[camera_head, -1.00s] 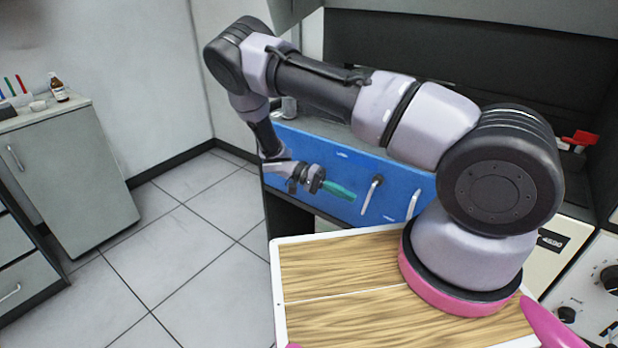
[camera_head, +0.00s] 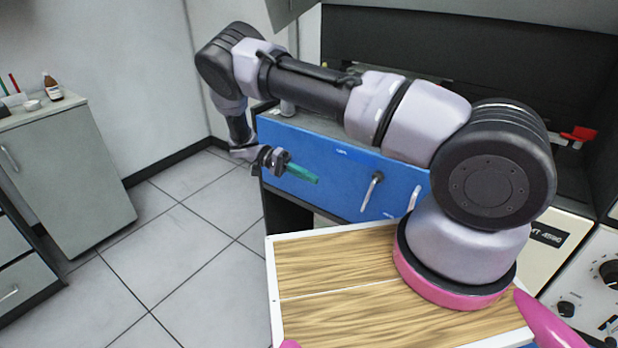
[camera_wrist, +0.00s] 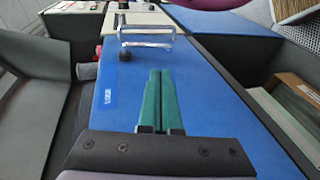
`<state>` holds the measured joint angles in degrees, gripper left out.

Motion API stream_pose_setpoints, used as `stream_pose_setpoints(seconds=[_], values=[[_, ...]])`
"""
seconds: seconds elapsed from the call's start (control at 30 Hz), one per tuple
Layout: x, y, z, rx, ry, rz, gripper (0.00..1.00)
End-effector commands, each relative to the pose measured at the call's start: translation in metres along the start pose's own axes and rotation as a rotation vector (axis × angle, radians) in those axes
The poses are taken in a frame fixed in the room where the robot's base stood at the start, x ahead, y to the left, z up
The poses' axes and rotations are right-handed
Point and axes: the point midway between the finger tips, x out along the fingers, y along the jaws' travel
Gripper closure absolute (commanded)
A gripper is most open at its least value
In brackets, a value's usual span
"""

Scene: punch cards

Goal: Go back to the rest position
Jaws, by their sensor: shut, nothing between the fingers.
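My gripper (camera_head: 301,173) has green fingers and is raised in front of the blue panel, left of its metal handle in the head view. In the wrist view the two green fingers of my gripper (camera_wrist: 160,98) lie side by side and closed, with nothing between them. The blue panel (camera_head: 335,170) fills the middle of the wrist view (camera_wrist: 215,115). My arm is bent in an arch above the wooden board, with the elbow at the upper left.
Metal handles (camera_head: 371,191) stick out of the blue panel right of my gripper. A grey cabinet (camera_head: 70,180) with a brown bottle (camera_head: 53,88) stands at the left. The tiled floor (camera_head: 185,240) between is clear. Red objects (camera_head: 579,133) lie at the right.

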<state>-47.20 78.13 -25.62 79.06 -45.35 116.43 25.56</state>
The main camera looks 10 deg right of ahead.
Motion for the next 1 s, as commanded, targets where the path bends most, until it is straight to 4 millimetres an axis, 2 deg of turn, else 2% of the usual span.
stream_pose_setpoints(seconds=[0.27,0.37,0.43,0.57,0.7,1.0], values=[[0.0,0.001,0.0,-0.001,-0.002,-0.003,1.0],[-0.004,0.01,-0.004,-0.015,-0.02,-0.031,1.0],[-0.009,0.024,-0.008,-0.038,-0.045,-0.077,1.0],[-0.019,0.065,-0.02,-0.102,-0.108,-0.212,1.0],[-0.026,0.114,-0.03,-0.173,-0.163,-0.387,1.0],[-0.027,0.22,-0.042,-0.268,-0.196,-0.772,1.0]])
